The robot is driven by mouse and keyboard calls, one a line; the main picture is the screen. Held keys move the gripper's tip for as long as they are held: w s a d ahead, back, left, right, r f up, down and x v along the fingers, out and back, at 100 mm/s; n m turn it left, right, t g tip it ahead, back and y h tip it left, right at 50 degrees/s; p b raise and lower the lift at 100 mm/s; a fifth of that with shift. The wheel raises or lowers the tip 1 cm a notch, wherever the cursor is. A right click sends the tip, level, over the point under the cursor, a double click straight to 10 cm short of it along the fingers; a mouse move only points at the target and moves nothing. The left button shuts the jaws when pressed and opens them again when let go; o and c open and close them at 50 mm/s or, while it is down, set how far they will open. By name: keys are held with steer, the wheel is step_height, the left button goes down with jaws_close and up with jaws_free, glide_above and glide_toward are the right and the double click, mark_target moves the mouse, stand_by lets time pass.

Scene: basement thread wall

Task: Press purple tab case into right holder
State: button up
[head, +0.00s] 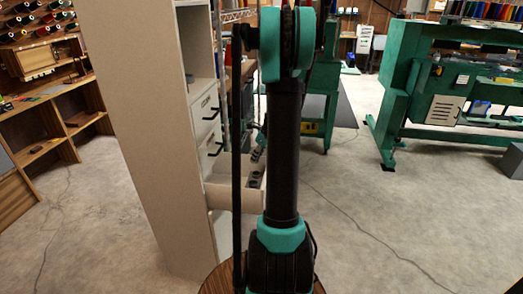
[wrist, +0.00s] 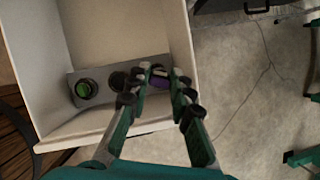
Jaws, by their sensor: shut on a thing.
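In the wrist view, my gripper (wrist: 160,75) is shut on a purple case (wrist: 160,83), with one finger on each side of it. The case is over the right end of a grey holder block (wrist: 103,75) inside a drawer. The fingers hide the right holder, so I cannot tell how deep the case sits. A dark round holder (wrist: 117,80) is in the middle of the block and looks empty. The left holder has a green round piece (wrist: 83,88) in it. In the head view my arm hides most of the gripper and the case.
The open pale drawer (head: 229,196) juts out of a tall beige cabinet (head: 150,120). Its walls (wrist: 75,128) stand close around the block. Wooden shelves (head: 60,110) are at the left. Green machines (head: 400,100) stand at the back right. The floor to the right is open.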

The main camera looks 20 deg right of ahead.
steer(key=shift+f, duration=3.25)
steer(key=shift+f, duration=0.2)
steer(key=o, duration=0.8)
steer(key=shift+o, duration=0.2)
steer(key=shift+d+r, duration=0.1)
